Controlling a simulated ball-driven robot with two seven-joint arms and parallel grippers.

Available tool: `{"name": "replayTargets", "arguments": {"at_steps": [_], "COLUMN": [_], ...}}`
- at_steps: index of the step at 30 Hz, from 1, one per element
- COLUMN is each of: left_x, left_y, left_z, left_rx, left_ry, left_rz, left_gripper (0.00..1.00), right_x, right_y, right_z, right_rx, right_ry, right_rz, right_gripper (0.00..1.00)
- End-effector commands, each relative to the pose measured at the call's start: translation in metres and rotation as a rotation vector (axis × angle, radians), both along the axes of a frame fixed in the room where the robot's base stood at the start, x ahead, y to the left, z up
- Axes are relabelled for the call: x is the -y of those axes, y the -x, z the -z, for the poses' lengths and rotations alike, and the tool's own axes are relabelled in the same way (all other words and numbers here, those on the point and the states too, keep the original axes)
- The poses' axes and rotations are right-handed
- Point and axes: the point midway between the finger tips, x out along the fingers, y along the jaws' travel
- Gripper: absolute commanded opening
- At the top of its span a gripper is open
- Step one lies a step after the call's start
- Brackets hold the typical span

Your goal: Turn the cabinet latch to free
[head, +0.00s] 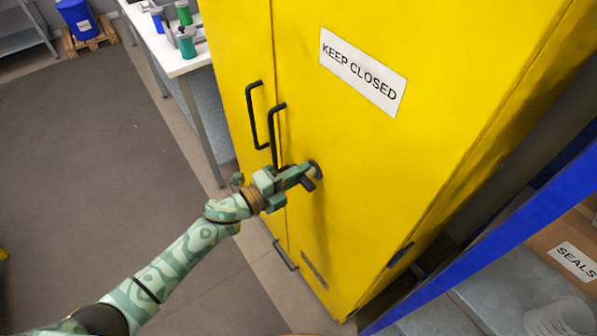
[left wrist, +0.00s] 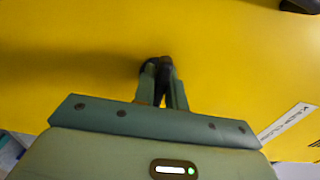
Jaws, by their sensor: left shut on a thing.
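The yellow cabinet (head: 370,170) stands upright with both doors closed and a "KEEP CLOSED" sign on the right door. Its latch (head: 315,170) is a small black turn handle on the right door, just right of the door handles. My left gripper (head: 303,176) reaches it from the left and is shut on it. In the left wrist view the fingers (left wrist: 162,95) close around the dark latch (left wrist: 164,62) against the yellow door. The fingers hide part of the latch, so its exact angle is hard to tell. My right gripper is not in view.
Two black door handles (head: 272,125) stand out close to the left gripper. A blue-edged shelf (head: 500,225) with a "SEALS" box (head: 572,258) is at the right. A white bench (head: 165,45) stands behind at the left. The grey floor (head: 90,170) at left is clear.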

Motion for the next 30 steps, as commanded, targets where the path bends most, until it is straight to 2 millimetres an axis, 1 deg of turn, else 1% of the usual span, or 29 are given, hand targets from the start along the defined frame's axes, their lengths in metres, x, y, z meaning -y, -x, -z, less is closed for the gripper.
{"name": "replayTargets", "arguments": {"at_steps": [7, 8, 9, 10, 23, 26, 29, 30], "left_x": [-0.001, -0.001, -0.001, -0.001, -0.001, -0.007, -0.021, -0.028], "left_y": [0.000, 0.000, 0.000, 0.000, 0.001, 0.004, 0.014, 0.020], "left_z": [0.001, 0.001, 0.001, 0.001, 0.000, 0.001, 0.001, 0.001], "left_rx": [-0.004, -0.004, -0.004, -0.004, -0.002, -0.001, -0.003, -0.003], "left_ry": [0.001, 0.001, 0.001, 0.001, 0.001, 0.000, 0.000, -0.001], "left_rz": [-0.001, -0.001, -0.001, -0.001, 0.000, -0.001, -0.001, -0.001], "left_gripper": [0.00, 0.16, 0.27, 0.35, 0.35, 0.35, 0.35, 0.35], "right_x": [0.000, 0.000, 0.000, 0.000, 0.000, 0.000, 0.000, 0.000], "right_y": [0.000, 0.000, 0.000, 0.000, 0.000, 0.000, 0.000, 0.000], "right_z": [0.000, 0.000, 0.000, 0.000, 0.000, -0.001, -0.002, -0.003], "right_rx": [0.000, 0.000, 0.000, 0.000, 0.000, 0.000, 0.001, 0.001], "right_ry": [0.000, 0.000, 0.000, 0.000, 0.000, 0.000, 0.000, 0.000], "right_rz": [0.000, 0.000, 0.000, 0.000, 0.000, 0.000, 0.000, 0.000], "right_gripper": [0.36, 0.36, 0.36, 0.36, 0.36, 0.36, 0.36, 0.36]}}
